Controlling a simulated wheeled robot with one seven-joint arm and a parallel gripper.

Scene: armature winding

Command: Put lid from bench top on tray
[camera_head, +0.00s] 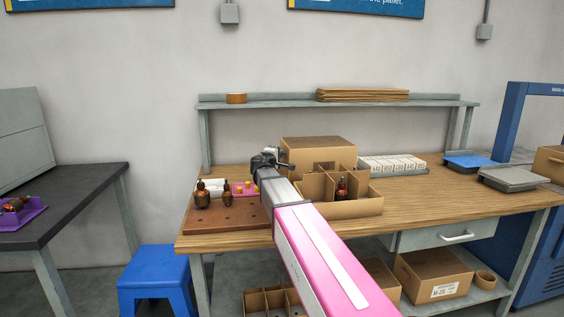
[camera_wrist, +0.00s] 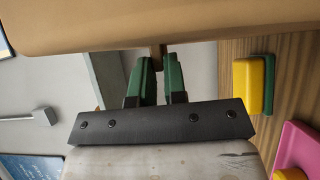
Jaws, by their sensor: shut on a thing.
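The lid (camera_head: 318,150) is a brown cardboard piece behind the divided cardboard tray (camera_head: 355,207) on the bench. In the wrist view the lid (camera_wrist: 150,25) fills the top edge as a broad tan face. My gripper (camera_head: 284,160) is at the lid's left side. In the wrist view its green fingers (camera_wrist: 160,60) are shut on a small brown tab at the lid. The tray is open on top, with compartments and a dark copper armature (camera_head: 342,188) in one. I cannot tell whether the lid touches the bench.
A brown board with armatures (camera_head: 203,195) and a pink tray (camera_head: 243,188) with yellow parts lie left of my arm. A yellow-green block (camera_wrist: 252,86) lies on the bench. White boxes (camera_head: 392,163) stand right of the lid. A shelf (camera_head: 290,104) runs behind. The bench's right front is clear.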

